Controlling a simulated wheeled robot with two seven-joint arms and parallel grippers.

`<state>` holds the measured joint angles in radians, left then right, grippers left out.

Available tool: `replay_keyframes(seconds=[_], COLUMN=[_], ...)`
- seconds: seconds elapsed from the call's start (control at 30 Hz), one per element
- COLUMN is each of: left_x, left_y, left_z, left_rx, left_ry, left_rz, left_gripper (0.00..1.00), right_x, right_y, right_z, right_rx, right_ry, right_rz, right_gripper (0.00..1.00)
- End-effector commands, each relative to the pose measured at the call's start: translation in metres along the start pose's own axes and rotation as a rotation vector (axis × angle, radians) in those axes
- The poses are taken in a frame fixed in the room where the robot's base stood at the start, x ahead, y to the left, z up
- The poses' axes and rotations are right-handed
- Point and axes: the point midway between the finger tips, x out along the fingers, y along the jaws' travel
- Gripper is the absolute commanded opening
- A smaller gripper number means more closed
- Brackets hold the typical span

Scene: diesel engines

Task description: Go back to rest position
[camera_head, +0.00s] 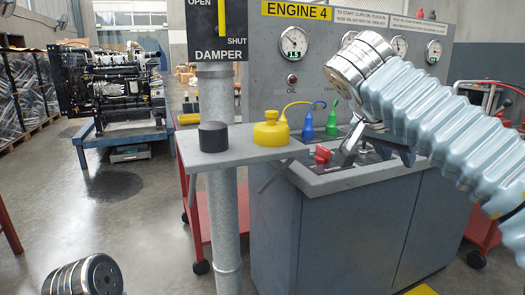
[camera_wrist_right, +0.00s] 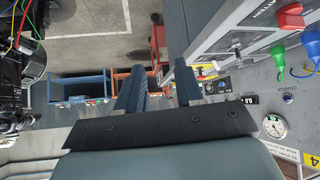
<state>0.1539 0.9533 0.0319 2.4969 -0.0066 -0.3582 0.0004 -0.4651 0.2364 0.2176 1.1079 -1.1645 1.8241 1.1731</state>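My right arm (camera_head: 430,105) comes in from the right of the head view and reaches over the engine console (camera_head: 345,225). In the right wrist view my right gripper (camera_wrist_right: 161,66) shows two dark fingers apart, with nothing between them. In the head view the gripper is mostly hidden behind the arm and hard to separate from the lever parts. A red knob (camera_head: 323,153) sits on the console top; it also shows in the right wrist view (camera_wrist_right: 290,17), apart from the fingers. A metal joint of mine (camera_head: 88,277) shows at the lower left; my left gripper is not in view.
Blue (camera_head: 308,125) and green (camera_head: 332,122) bottles stand beyond. A vertical pipe (camera_head: 222,220) stands in front. Open floor (camera_head: 150,220) lies left.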

Motion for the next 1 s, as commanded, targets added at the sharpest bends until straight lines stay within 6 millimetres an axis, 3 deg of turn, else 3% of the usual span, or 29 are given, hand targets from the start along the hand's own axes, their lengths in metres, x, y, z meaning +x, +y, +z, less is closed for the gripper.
replay_keyframes(seconds=[0.33, 0.57, 0.67, 0.77, 0.87, 1.0], left_x=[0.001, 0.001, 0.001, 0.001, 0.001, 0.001], left_y=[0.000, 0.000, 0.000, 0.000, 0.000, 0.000], left_z=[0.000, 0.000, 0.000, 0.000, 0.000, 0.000], left_rx=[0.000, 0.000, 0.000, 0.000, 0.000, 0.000], left_ry=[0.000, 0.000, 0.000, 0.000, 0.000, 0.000], left_rz=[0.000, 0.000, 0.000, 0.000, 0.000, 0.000], left_gripper=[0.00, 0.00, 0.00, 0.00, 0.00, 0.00], right_x=[0.044, 0.102, 0.137, 0.182, 0.227, 0.279], right_y=[-0.051, -0.101, -0.123, -0.142, -0.150, -0.137], right_z=[0.036, 0.094, 0.136, 0.198, 0.274, 0.386], right_rx=[-0.200, -0.424, -0.544, -0.680, -0.792, -0.862], right_ry=[-0.039, -0.120, -0.184, -0.286, -0.415, -0.609], right_rz=[-0.052, -0.132, -0.188, -0.268, -0.372, -0.530], right_gripper=[0.36, 0.36, 0.36, 0.36, 0.36, 0.36])
